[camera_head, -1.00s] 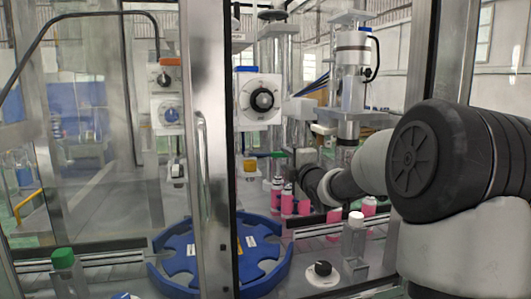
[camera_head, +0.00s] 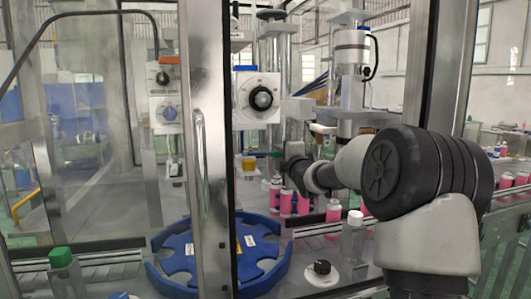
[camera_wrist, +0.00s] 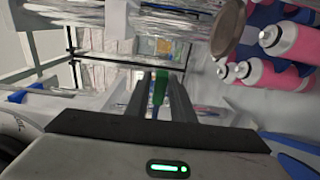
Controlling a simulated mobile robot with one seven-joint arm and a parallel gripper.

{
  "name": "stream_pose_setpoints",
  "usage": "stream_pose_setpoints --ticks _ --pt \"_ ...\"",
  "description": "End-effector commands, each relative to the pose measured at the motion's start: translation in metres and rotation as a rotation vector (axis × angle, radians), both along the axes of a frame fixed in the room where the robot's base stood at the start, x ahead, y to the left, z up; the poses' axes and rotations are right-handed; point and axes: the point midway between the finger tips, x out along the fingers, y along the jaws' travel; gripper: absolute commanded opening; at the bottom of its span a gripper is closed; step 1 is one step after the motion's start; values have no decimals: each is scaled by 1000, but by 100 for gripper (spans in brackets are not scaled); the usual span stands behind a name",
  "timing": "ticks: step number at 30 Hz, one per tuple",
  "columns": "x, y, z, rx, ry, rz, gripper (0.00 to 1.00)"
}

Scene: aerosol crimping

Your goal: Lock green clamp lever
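In the wrist view, a green lever (camera_wrist: 160,86) stands between the two fingers of my gripper (camera_wrist: 160,78), with a thin blue part below it. The fingers lie close on either side of the green piece. Whether they touch it or only straddle it cannot be told.
Pink bottles (camera_head: 303,203) stand in a row close to my wrist, and pink bottles (camera_wrist: 297,42) also show right in the wrist view. A blue star wheel (camera_head: 181,259), a black knob (camera_head: 321,268) and a white-capped post (camera_head: 354,237) are in front. A metal door frame (camera_head: 205,150) stands left.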

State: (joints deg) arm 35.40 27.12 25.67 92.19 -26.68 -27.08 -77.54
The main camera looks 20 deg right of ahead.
Motion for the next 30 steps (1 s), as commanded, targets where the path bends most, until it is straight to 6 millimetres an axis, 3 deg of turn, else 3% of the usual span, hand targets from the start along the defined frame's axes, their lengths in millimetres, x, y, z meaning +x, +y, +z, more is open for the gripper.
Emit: stream_pose_setpoints --ticks 1,3,19,30 --pt "0 0 0 0 0 0 12" --pt "0 0 0 0 0 0 1" --pt "-2 1 -1 0 0 0 1" --pt "-23 10 -1 -1 -1 1 1"
